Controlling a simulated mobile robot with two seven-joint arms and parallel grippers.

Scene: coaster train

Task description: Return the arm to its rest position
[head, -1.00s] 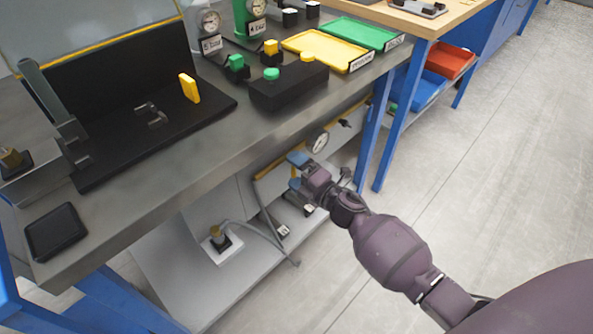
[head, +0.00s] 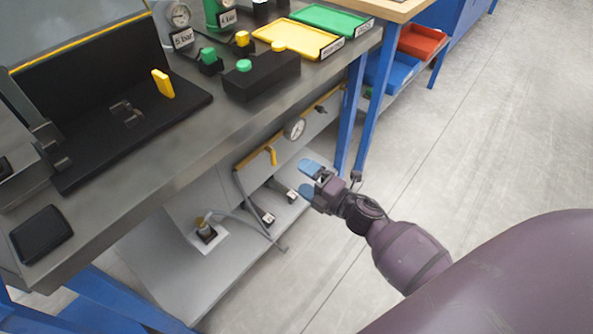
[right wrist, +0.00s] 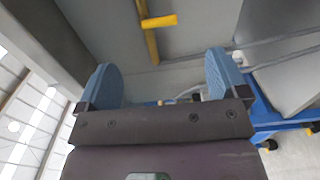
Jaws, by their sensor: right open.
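My right arm comes in from the lower right of the head view. Its gripper (head: 306,179) has two blue fingertips spread apart with nothing between them. It is in front of the workbench, below the bench top and near the lower shelf. In the right wrist view the two blue fingers (right wrist: 163,77) stand wide apart, with a yellow valve handle (right wrist: 152,24) beyond them. That yellow handle (head: 271,155) also shows in the head view, left of the gripper and apart from it. My left gripper is not in view.
The steel bench top (head: 175,155) holds a black fixture, a black button box (head: 262,77), yellow (head: 297,37) and green trays. A gauge (head: 294,129) is on the panel below it. A lower shelf (head: 190,262) carries fittings and hose. The floor (head: 480,130) at right is clear.

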